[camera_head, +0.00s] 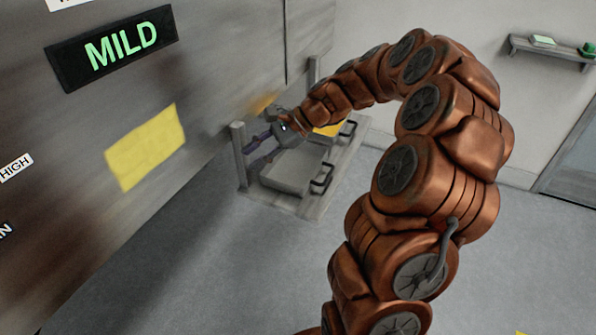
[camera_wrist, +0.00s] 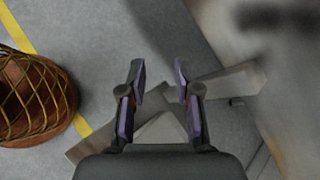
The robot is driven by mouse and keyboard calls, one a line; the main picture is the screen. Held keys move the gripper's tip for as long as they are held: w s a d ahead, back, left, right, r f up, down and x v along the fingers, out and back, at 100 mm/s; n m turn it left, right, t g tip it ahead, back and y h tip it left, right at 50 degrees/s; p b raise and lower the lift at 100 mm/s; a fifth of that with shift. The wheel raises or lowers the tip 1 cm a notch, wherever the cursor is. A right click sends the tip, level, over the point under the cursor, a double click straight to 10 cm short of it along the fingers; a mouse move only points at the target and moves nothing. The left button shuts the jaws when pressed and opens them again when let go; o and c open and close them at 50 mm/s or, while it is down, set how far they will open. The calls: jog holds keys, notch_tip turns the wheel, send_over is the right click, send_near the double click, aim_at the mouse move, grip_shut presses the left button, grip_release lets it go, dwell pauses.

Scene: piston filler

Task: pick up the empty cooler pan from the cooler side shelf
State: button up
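The side shelf (camera_head: 312,208) is a low grey platform with upright posts beside the large metal cabinet. A shallow grey pan (camera_head: 290,173) that looks empty sits on its near part, with a black handle (camera_head: 322,180) on its right side. A second pan place behind it shows yellow (camera_head: 330,129) and another black handle. My gripper (camera_head: 252,152) is above the left part of the near pan, fingers pointing left. In the wrist view my gripper (camera_wrist: 160,72) is open, with nothing between its fingertips. A pale grey surface below may be the pan or shelf; I cannot tell.
The cabinet wall with a MILD sign (camera_head: 122,46) and a yellow panel (camera_head: 146,147) stands close on the left. A shelf post (camera_head: 239,154) rises near my gripper. A wall shelf (camera_head: 552,52) is at the far right. The floor in front is clear.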

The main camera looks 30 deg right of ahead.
jog(key=w+d+f+m+t+h, duration=0.1)
jog(key=d+f+m+t, duration=0.1)
jog(key=d, duration=0.7)
jog(key=w+d+f+m+t+h, duration=0.1)
jog(key=d+f+m+t, duration=0.2)
jog(key=d, duration=0.7)
jog(key=w+d+f+m+t+h+b, duration=0.1)
jog(key=d+f+m+t, duration=0.1)
jog(key=d+f+m, duration=0.3)
jog(key=shift+w+d+f+m, duration=0.15)
jog(key=shift+d+m, duration=0.65)
jog(key=shift+d, duration=0.45)
jog(key=shift+w+d+f+m, duration=0.1)
jog(key=shift+d+m, duration=0.7)
jog(key=shift+d, duration=0.45)
jog(key=shift+p+x, duration=0.75)
jog(key=shift+x, duration=3)
jog(key=shift+s, duration=0.1)
grip_shut()
